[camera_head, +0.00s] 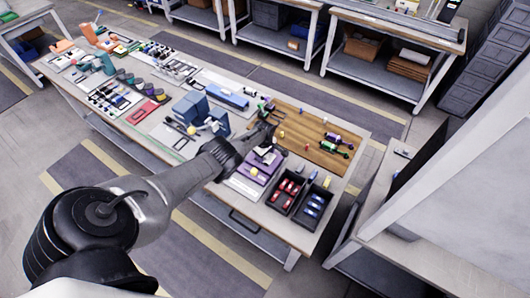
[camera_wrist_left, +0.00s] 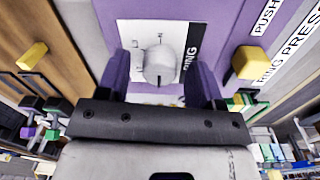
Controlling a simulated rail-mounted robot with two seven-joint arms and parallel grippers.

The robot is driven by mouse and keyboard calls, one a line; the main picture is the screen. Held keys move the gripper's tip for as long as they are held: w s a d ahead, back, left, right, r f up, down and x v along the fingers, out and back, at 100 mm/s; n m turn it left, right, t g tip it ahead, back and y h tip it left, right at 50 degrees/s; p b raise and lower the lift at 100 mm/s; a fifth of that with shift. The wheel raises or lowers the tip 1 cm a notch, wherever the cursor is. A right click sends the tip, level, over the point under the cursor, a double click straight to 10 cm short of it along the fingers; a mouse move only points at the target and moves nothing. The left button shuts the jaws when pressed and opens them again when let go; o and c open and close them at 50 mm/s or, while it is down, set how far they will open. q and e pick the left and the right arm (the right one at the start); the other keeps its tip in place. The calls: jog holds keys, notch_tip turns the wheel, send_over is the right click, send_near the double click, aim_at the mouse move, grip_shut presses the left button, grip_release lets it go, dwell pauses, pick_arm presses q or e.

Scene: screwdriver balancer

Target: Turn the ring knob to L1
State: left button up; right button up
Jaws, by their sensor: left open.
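The ring knob (camera_wrist_left: 160,66) is a round white-grey dial with a raised grip bar, on a white plate (camera_wrist_left: 128,34) marked with letters and "RING". The plate sits on a purple panel (camera_wrist_left: 225,18), part of the purple device (camera_head: 255,176) in the head view. My left gripper (camera_wrist_left: 161,72) is open, with one finger on each side of the knob. I see no clear contact between fingers and knob. In the head view my left gripper (camera_head: 262,138) is over the device and hides part of it. The smaller markings are not readable. My right gripper is not shown.
Yellow knobs stand on either side in the wrist view, one at left (camera_wrist_left: 32,56) and one at right (camera_wrist_left: 248,62). Black bins (camera_head: 285,190) with red and blue parts stand beside the device. A wooden board (camera_head: 310,135) with tools lies behind it.

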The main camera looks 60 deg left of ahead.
pick_arm(q)
notch_tip(320, 180, up, 14)
jog(key=p, duration=1)
jog(key=shift+s+f+p, duration=0.15)
jog(key=shift+s+p, duration=0.15)
jog(key=shift+p, duration=0.05)
jog(key=shift+d, duration=0.1)
